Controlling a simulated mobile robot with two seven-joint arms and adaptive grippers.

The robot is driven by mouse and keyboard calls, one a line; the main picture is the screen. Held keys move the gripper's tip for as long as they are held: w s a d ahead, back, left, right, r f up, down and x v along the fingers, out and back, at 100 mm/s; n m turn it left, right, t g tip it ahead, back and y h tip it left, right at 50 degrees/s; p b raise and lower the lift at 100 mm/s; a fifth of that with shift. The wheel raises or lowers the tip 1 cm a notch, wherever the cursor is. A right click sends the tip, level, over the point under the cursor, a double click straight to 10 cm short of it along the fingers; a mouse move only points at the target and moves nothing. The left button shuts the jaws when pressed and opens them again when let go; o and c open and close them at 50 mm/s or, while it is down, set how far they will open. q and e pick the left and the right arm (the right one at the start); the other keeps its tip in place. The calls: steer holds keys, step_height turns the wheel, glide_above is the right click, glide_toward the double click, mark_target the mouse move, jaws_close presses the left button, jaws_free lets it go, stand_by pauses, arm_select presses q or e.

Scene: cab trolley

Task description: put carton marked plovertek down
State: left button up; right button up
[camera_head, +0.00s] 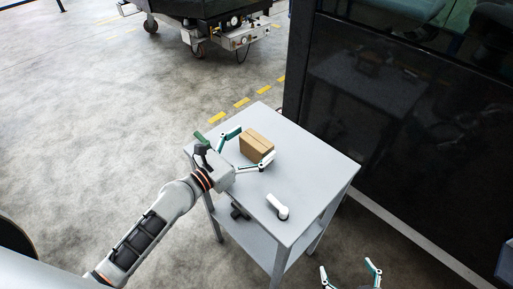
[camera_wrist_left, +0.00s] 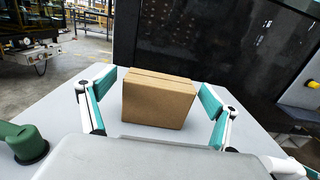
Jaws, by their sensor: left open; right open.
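A brown cardboard carton (camera_head: 257,146) stands on the grey trolley top (camera_head: 318,165); no marking on it can be read. It also shows in the left wrist view (camera_wrist_left: 158,100), resting on the surface between my left fingers. My left gripper (camera_head: 250,148) is open around the carton, with a gap showing on each side in the wrist view. My right gripper (camera_head: 351,272) is open and empty at the bottom of the head view, off the trolley's near right side.
A white-handled object with a dark end (camera_head: 279,207) lies near the trolley's front. A dark green object (camera_head: 202,142) stands at the left edge; it shows in the wrist view (camera_wrist_left: 24,143). A dark glossy cab wall (camera_head: 390,110) rises behind. The trolley's right part is clear.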

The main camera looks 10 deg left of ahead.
arm_select(q)
steer(key=shift+w+d, duration=0.4)
steer(key=shift+w, duration=0.2)
steer(key=c, duration=1.6)
steer(key=shift+r, duration=0.1)
steer(key=shift+c, duration=0.8)
steer(key=shift+r, duration=0.1)
